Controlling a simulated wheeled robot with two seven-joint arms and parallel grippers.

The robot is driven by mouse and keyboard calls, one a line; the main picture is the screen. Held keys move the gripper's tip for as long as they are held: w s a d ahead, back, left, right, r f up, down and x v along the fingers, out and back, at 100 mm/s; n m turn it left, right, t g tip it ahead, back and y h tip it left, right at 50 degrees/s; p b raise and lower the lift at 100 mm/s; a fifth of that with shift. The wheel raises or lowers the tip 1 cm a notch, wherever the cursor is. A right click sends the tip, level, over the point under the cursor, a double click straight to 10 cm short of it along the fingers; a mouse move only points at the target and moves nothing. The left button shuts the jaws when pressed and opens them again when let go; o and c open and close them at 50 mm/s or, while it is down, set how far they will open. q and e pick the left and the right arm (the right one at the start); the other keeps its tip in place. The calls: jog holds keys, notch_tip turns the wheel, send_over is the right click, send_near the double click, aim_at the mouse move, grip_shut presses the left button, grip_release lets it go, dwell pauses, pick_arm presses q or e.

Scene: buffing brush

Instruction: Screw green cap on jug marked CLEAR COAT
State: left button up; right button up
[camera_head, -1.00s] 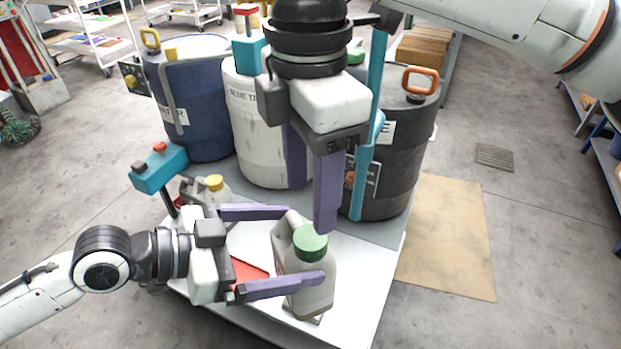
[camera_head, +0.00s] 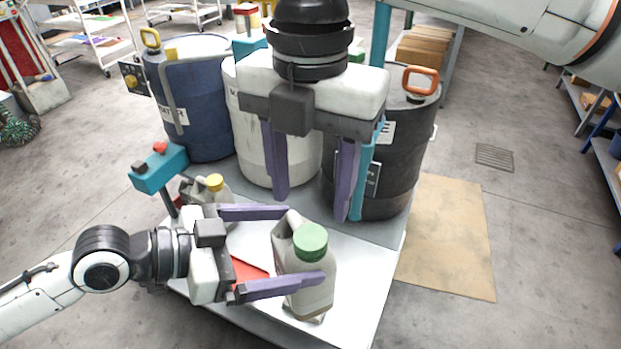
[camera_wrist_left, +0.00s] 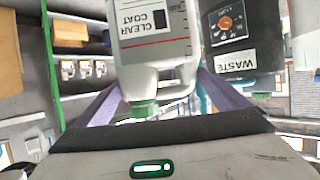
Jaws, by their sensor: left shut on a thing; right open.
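The jug (camera_head: 312,296) is off-white and stands upright on the light tabletop; its CLEAR COAT label (camera_wrist_left: 146,28) shows in the left wrist view. The green cap (camera_head: 311,240) sits on the jug's neck; how tightly it is seated cannot be told. The cap also shows in the left wrist view (camera_wrist_left: 145,108). My left gripper (camera_head: 303,246) is shut on the jug, one finger on each side below the cap. My right gripper (camera_head: 312,207) is open and empty, its fingers pointing down above and behind the cap.
Blue (camera_head: 190,110), white (camera_head: 262,150) and black (camera_head: 400,160) drums stand behind. A red flat item (camera_head: 248,270) lies on the table (camera_head: 350,320).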

aim_at(311, 236)
pick_arm(q)
jog(key=shift+r, duration=0.15)
pick_arm(e)
notch_tip(311, 236, down, 7)
jog(key=shift+f, duration=0.2)
jog(key=c, duration=1.1)
jog(key=m, duration=0.5)
jog(key=shift+m, duration=0.3)
jog(key=m, duration=1.6)
jog(key=shift+m, duration=0.4)
jog(key=o, duration=1.2)
jog(key=shift+o, duration=0.2)
